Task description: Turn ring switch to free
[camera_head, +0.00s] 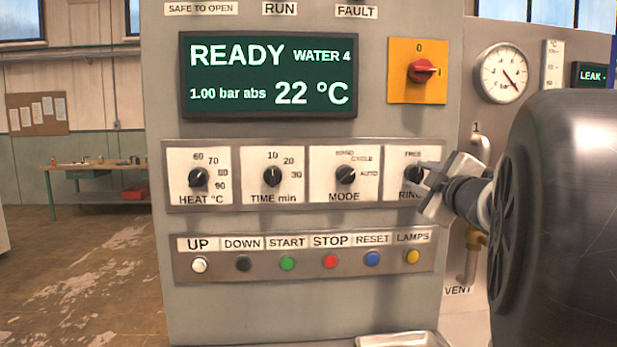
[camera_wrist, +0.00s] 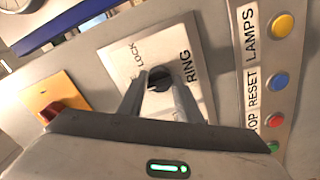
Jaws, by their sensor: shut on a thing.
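The ring switch (camera_wrist: 158,80) is a black knob on a white plate marked RING, with LOCK readable in the wrist view. In the head view its plate (camera_head: 397,190) sits at the right end of the dial row, with FREE at its top left; my gripper hides much of the plate. My gripper (camera_wrist: 160,84) is shut on the knob, one finger on each side. It also shows in the head view (camera_head: 424,186), reaching in from the right. The knob's exact pointing direction is hard to tell.
The MODE dial (camera_head: 346,174) is just left of the ring switch. A row of buttons, with the yellow LAMPS button (camera_head: 412,256) at its right end, lies below. A yellow plate with a red rotary switch (camera_head: 422,71) is above. A vent pipe (camera_head: 468,265) stands behind my arm.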

